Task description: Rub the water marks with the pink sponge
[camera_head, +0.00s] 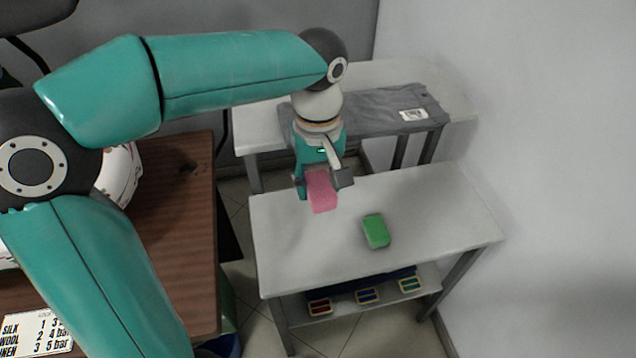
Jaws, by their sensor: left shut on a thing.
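My left gripper (322,180) is shut on the pink sponge (322,196). It holds the sponge over the back left part of the white table (285,255). The sponge hangs below the fingers; I cannot tell whether it touches the table top. A green sponge (376,231) lies on the same table, to the right and nearer. I cannot make out clear water marks on the white top in this view. My right gripper is not in view.
Behind stands another light table (455,103) with a grey cloth (370,112) bearing a white label. A brown wooden table (190,235) is at left. Under the white table, a shelf (350,302) holds several coloured items. A wall closes the right side.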

